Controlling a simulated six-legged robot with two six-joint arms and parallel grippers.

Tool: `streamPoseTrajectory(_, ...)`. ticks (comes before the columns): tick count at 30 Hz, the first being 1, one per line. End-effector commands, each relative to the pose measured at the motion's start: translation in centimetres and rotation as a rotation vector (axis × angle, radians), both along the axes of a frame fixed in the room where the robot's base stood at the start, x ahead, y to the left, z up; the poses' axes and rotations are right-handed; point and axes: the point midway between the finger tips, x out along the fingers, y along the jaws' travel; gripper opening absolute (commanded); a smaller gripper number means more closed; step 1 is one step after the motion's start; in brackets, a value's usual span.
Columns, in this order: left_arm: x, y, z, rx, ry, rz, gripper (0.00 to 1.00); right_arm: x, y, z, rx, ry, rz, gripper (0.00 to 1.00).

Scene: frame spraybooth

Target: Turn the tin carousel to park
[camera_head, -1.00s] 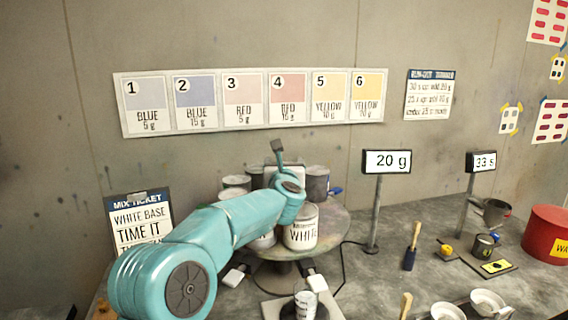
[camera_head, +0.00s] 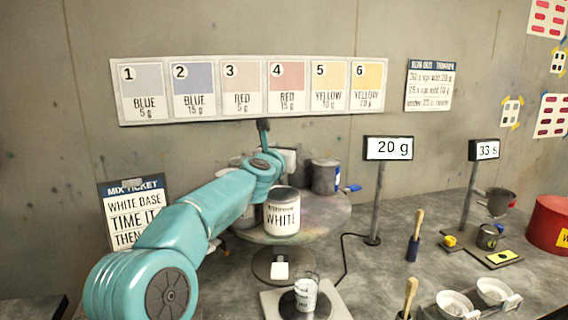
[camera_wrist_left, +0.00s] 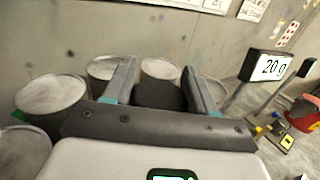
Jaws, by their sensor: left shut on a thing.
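The tin carousel (camera_head: 325,222) is a round stained turntable on a short pedestal, left of the centre in the head view. A tin labelled WHITE (camera_head: 282,214) stands at its front and a grey tin (camera_head: 325,177) at its right back. My left arm reaches over its left side and hides some tins and the hub. In the wrist view, my left gripper (camera_wrist_left: 160,82) has its fingers around a dark part among the tins; its shape is mostly hidden. A pale-lidded tin (camera_wrist_left: 50,95) stands left of the fingers. My right gripper is out of view.
A scale with a cup (camera_head: 305,295) sits in front of the carousel. The 20 g display (camera_head: 388,148) stands close on its right. A brush (camera_head: 415,237), small trays and a red tub (camera_head: 552,225) are farther right. The mix ticket (camera_head: 135,215) is at left.

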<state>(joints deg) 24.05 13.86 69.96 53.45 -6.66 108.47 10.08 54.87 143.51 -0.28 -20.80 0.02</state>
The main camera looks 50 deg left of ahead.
Motion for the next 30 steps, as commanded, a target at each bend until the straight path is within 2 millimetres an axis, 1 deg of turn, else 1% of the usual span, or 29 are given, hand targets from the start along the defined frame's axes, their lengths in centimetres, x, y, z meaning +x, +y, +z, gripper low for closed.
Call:
streamPoseTrajectory(1, -0.1, 0.2, -0.4, 0.002, -0.006, -0.037, 0.01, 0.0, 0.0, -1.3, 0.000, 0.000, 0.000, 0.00)
streamPoseTrajectory(3, -0.1, 0.1, -0.4, 0.003, -0.004, -0.102, 0.01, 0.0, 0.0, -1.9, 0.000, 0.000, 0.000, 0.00)
streamPoseTrajectory(7, 0.0, -0.1, 0.0, 0.002, -0.002, -0.226, 0.01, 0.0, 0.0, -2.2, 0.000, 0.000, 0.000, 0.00)
streamPoseTrajectory(10, 0.1, -0.2, 0.2, 0.001, -0.001, -0.318, 0.01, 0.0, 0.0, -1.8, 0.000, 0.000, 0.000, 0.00)
streamPoseTrajectory(14, 0.2, -0.4, 0.6, 0.001, 0.001, -0.433, 0.01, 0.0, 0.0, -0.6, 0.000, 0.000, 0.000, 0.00)
streamPoseTrajectory(21, 0.2, -0.8, 0.8, 0.000, 0.001, -0.605, 0.01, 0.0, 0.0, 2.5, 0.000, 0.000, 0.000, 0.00)
streamPoseTrajectory(27, 0.2, -1.1, 0.7, 0.002, 0.001, -0.696, 0.01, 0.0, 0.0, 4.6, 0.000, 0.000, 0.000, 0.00)
streamPoseTrajectory(30, 0.2, -1.1, 0.5, 0.002, -0.001, -0.724, 0.01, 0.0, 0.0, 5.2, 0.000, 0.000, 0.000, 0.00)
